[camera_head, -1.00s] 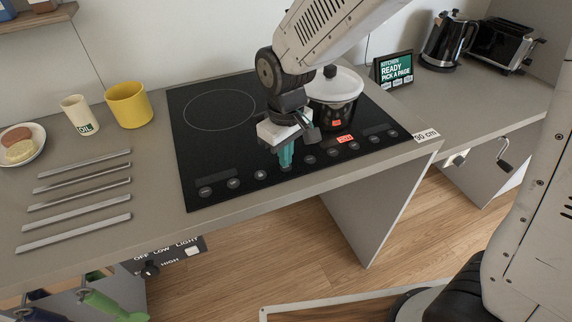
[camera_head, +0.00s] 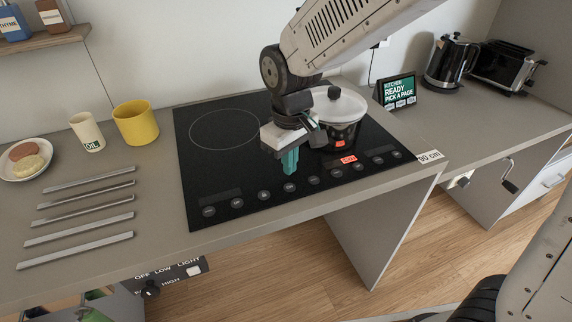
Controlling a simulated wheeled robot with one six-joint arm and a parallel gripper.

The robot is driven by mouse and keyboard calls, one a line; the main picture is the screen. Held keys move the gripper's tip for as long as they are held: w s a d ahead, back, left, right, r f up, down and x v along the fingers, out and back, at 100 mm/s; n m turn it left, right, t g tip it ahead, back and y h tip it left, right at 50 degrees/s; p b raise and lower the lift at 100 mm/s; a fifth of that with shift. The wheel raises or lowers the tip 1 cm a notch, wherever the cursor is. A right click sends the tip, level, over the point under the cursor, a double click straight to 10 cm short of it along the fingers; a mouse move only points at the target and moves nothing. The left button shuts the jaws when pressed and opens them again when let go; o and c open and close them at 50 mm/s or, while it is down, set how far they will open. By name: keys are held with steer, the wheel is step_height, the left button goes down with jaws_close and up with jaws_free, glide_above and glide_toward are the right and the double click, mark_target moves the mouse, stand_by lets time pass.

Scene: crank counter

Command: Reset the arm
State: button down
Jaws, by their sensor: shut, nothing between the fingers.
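My gripper (camera_head: 289,163) hangs fingers-down over the black cooktop (camera_head: 215,165), near the middle of its control row. Its teal fingers are together with nothing between them. The arm reaches in from the upper right, bent above the cooktop. A dark pot with a white lid (camera_head: 342,104) stands on the cooktop just behind and to the right of my gripper, partly hidden by the arm. Whether the fingertips touch the glass is hard to tell; they look slightly above it.
Several metal bars (camera_head: 85,219) lie on the counter at left, near a yellow mug (camera_head: 136,123), an oil cup (camera_head: 87,132) and a plate (camera_head: 24,161). A tablet (camera_head: 397,92), kettle (camera_head: 452,62) and toaster (camera_head: 503,65) stand at right. A crank (camera_head: 509,176) sticks out below.

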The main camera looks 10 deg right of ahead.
steer(key=s+d, duration=0.1)
steer(key=s+d+g, duration=0.1)
steer(key=s, duration=0.1)
steer(key=shift+s+m+h, duration=0.15)
steer(key=shift+m+h, duration=0.15)
steer(key=shift+m, duration=0.1)
steer(key=s+d+r+m+t, duration=0.1)
steer(key=s+d+r+m, duration=0.2)
steer(key=s+d+r, duration=0.2)
steer(key=s+d+r+m+t, duration=0.1)
steer(key=s+d+r+m, duration=0.3)
steer(key=s+d, duration=0.7)
steer(key=shift+s+d+r, duration=0.15)
steer(key=shift+d+r, duration=1)
steer(key=shift+d, duration=0.25)
